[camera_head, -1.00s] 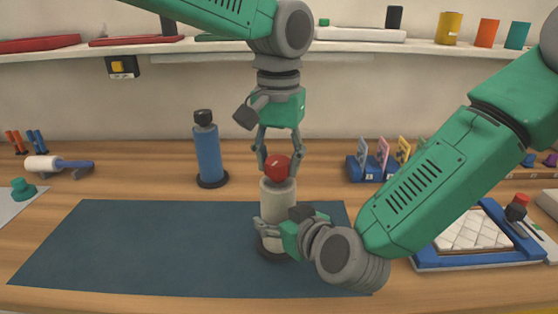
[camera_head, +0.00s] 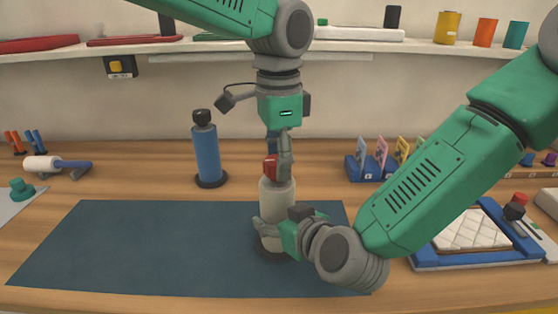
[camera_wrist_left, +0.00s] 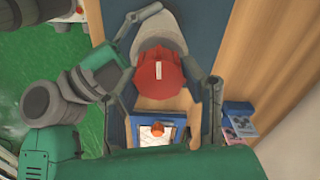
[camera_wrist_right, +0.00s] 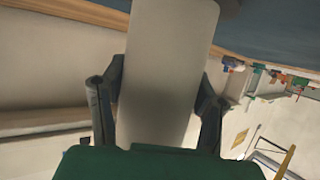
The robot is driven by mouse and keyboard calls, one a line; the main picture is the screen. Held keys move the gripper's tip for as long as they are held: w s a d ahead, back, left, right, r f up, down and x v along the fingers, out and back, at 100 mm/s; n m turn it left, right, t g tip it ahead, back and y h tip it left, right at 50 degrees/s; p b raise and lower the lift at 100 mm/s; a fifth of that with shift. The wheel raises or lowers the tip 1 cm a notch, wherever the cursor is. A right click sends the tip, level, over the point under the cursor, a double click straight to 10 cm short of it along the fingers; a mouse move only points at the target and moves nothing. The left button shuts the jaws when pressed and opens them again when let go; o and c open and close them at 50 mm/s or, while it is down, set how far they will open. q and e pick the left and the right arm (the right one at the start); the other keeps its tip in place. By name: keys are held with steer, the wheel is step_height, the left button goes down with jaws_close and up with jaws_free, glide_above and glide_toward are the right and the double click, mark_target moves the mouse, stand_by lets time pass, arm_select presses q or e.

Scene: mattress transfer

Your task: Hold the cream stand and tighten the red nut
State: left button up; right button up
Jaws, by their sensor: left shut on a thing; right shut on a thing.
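The cream stand (camera_head: 277,192) is upright on a dark base near the right end of the dark mat. The red nut (camera_head: 270,167) sits on top of it; in the left wrist view the nut (camera_wrist_left: 160,77) lies between the fingers. My left gripper (camera_head: 280,170) points straight down from above and is shut on the red nut, one finger partly hiding it. My right gripper (camera_head: 268,232) comes from the right and is shut around the lower part of the stand. In the right wrist view the stand (camera_wrist_right: 165,75) fills the space between the fingers.
A blue bottle (camera_head: 207,153) with a black cap stands behind the mat (camera_head: 140,245). A blue tray (camera_head: 432,263) with a quilted pad is at the right. A card rack (camera_head: 365,170) is behind my right arm. The mat's left part is clear.

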arm_select(q)
steer(key=m, duration=0.5)
steer(key=shift+w+a, duration=0.1)
steer(key=shift+a, duration=0.2)
arm_select(e)
steer(key=shift+w+d, duration=0.1)
arm_select(q)
steer(key=m, duration=0.6)
arm_select(e)
steer(key=shift+r, duration=0.1)
arm_select(q)
steer(key=o, duration=1.1)
steer(key=shift+d, duration=0.1)
steer(key=shift+o, duration=0.2)
steer(key=shift+r, duration=0.1)
step_height(320, 180, up, 12)
steer(key=shift+d, duration=0.1)
